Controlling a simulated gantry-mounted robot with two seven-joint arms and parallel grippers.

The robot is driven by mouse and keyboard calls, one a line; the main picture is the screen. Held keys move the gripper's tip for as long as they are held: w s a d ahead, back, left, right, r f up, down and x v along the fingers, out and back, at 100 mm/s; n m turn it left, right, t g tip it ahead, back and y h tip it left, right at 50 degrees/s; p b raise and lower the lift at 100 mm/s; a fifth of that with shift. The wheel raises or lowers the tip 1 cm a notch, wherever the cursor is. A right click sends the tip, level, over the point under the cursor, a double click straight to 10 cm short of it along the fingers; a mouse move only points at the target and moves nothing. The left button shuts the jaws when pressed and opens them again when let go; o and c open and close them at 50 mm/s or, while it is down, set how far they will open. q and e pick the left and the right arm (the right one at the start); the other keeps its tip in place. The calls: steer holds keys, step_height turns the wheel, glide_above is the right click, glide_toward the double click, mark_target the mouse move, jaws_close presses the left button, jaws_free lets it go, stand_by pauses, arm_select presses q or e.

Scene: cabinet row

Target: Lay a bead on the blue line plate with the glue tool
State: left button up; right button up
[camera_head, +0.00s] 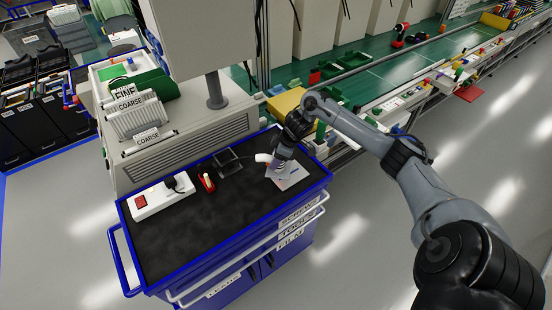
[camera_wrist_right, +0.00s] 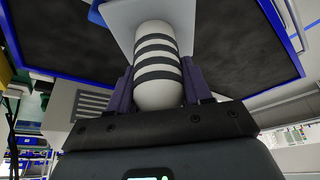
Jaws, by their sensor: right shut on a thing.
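The glue tool is a white rounded body with dark bands (camera_wrist_right: 155,65). In the head view its pale end (camera_head: 263,158) sticks out to the left of my right gripper (camera_head: 279,163). My right gripper is shut on it; in the wrist view its purple fingers (camera_wrist_right: 157,88) flank the tool on both sides. A pale plate (camera_head: 292,182) lies on the cart's dark top, just below the gripper; it also shows beyond the tool in the wrist view (camera_wrist_right: 121,14). I cannot make out a blue line on it, nor whether the tool touches it. My left gripper is not in view.
The blue cart (camera_head: 200,235) has a raised rim. On it are a white power strip (camera_head: 160,197), a small red item (camera_head: 207,182) and a dark square holder (camera_head: 227,161). A grey cabinet with a post stands behind. The cart top's front left is clear.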

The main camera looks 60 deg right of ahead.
steer(key=shift+f, duration=0.25)
stand_by(0.7)
steer(key=shift+f, duration=0.4)
steer(key=shift+f, duration=0.3)
stand_by(0.4)
steer(key=shift+d, duration=0.15)
steer(key=shift+s+d+r, duration=0.1)
steer(key=shift+d, duration=0.2)
steer(key=shift+s, duration=0.1)
stand_by(0.6)
steer(key=shift+s+d+p, duration=0.15)
steer(key=shift+d+p, duration=0.3)
steer(key=shift+d, duration=0.05)
steer(key=shift+s+d, duration=0.2)
steer(key=shift+d, duration=0.3)
